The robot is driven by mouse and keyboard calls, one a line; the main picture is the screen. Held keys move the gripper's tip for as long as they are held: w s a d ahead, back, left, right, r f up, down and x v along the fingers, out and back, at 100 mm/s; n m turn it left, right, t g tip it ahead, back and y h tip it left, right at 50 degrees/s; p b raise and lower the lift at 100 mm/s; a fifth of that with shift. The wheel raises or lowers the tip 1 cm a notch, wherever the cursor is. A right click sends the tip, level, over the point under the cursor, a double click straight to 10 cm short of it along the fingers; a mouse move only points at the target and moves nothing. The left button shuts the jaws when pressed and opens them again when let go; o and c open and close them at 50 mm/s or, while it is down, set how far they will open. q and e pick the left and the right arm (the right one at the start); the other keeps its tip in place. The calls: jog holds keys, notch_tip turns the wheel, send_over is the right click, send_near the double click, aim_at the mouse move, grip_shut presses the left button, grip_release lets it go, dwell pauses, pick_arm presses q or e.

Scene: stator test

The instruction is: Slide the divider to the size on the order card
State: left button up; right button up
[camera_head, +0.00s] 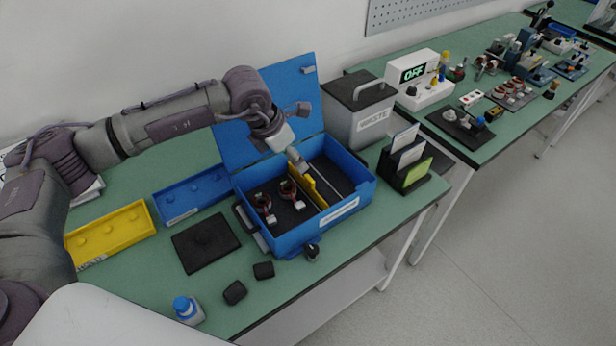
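The blue box (290,240) stands open on the near green bench, its lid (265,120) raised behind it. A yellow divider (316,192) stands upright across the inside. My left gripper (302,166) reaches down into the box at the divider's far end. Its fingertips look close together there, but whether they grip the divider is too small to tell. A black holder (415,182) right of the box carries white and green cards; their writing is unreadable. My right gripper is not in view.
A grey WASTE bin (352,125) stands behind the box. A blue tray (192,194), yellow tray (112,232) and black plate (205,243) lie left.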

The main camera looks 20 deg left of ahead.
aim_at(308, 179)
pick_arm(q)
jog(key=p+x, duration=0.2)
jog(key=x, duration=0.8)
jog(key=shift+d+r, duration=0.1)
jog(key=shift+d, duration=0.05)
jog(key=shift+x, duration=0.85)
jog(key=shift+c, duration=0.3)
grip_shut()
